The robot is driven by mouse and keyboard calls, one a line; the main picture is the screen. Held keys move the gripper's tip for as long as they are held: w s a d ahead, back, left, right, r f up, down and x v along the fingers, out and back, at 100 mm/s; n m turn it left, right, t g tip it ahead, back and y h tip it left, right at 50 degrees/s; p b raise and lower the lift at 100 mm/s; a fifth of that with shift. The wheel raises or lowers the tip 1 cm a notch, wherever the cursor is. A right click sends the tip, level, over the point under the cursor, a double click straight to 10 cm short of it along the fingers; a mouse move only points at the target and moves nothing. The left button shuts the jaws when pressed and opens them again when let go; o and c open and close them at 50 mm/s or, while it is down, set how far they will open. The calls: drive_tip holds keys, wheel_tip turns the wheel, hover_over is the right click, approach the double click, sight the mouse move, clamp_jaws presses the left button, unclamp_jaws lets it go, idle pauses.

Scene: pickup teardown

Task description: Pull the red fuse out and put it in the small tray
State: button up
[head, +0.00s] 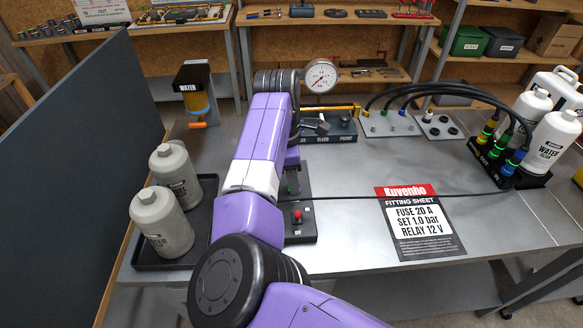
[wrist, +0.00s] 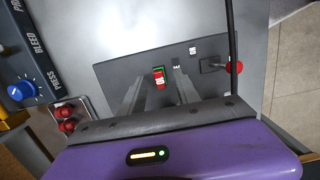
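My gripper (wrist: 158,73) is open, with one finger to each side of the fuse in the picture. I cannot tell how far the fingertips are above the panel, and nothing shows held. In the head view my arm covers the fuse and the gripper; part of the panel (head: 303,233) shows beside it. I cannot make out for certain which thing is the small tray.
A red-knobbed switch (wrist: 234,67) stands on the panel, with a black cable passing close. A metal plate with two red parts (wrist: 68,120) and a blue knob (wrist: 22,91) lie left. A fitting sheet (head: 422,228) lies right; a black tray (head: 145,258) holds two grey bottles.

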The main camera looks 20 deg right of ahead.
drive_tip(key=shift+f, duration=0.2)
drive_tip(key=shift+c, duration=0.5)
clamp_jaws()
drive_tip(key=c, duration=0.6)
unclamp_jaws()
clamp_jaws()
drive_tip(key=shift+r+p, duration=1.1)
drive_tip(key=shift+p, duration=0.3)
drive_tip(key=shift+r+p, duration=1.95)
drive_tip(key=shift+p, duration=0.55)
